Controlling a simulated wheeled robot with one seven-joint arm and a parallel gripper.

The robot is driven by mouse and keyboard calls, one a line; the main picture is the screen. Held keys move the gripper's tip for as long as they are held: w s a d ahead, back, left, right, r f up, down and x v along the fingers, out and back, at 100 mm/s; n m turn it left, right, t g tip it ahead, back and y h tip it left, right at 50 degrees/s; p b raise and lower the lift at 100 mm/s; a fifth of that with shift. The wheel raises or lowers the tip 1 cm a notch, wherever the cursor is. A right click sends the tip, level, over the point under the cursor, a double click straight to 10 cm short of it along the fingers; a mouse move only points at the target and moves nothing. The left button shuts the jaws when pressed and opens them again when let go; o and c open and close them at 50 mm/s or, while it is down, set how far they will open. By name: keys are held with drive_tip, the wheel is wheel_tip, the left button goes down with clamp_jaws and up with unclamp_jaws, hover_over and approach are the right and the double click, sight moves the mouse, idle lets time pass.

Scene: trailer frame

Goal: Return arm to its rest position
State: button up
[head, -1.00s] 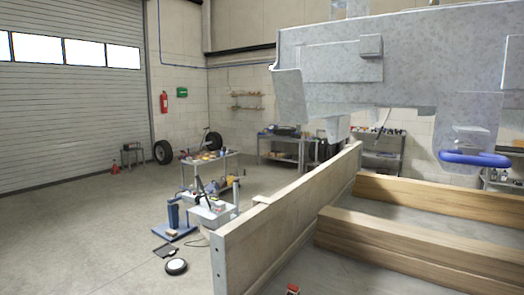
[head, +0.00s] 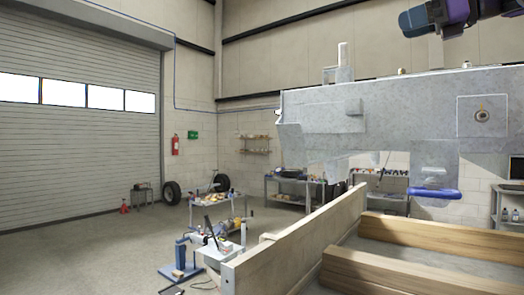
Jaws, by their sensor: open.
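Part of my arm, dark with purple and blue sections, shows at the top right edge of the head view. It hangs in the air above the big grey metal frame (head: 400,105), with a visible gap between them. No gripper fingers can be made out, so my gripper is not in view. The grey frame spans the right half of the view. A blue rounded piece (head: 434,193) sits at its lower side.
A wooden-sided bed (head: 300,245) with thick timber beams (head: 440,238) lies below the frame. A cart (head: 218,205) and a blue stand (head: 180,262) are on the floor at centre left. The floor (head: 80,255) at left is open, before a roller door (head: 80,140).

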drive_tip(key=s+a+f+n+g+h, duration=0.1)
drive_tip(key=s+a+f+n+h, duration=0.15)
drive_tip(key=f, duration=0.45)
drive_tip(key=s+a+f+n+g+h, duration=0.1)
drive_tip(key=s+f+n+h, duration=0.15)
drive_tip(key=f, duration=0.45)
drive_tip(key=s+a+f+n+g+h, duration=0.1)
drive_tip(key=s+f+n, duration=0.2)
drive_tip(key=f, duration=0.4)
drive_tip(key=s+d+f+n+h, duration=0.1)
drive_tip(key=s+f+n+h, duration=0.1)
drive_tip(key=s+f+n, duration=0.2)
drive_tip(key=s+d+f+n+g+h, duration=0.1)
drive_tip(key=s+f+n, duration=0.4)
drive_tip(key=f, duration=0.6)
drive_tip(key=s+d+f+n+g+h, duration=0.1)
drive_tip(key=s+d+f+n+h, duration=0.1)
drive_tip(key=s+f+n+h, duration=0.2)
wheel_tip(320, 180, down, 4)
drive_tip(key=s+n, duration=0.1)
drive_tip(key=n, duration=0.2)
drive_tip(key=shift+s+f, duration=0.15)
drive_tip(key=shift+f, duration=0.05)
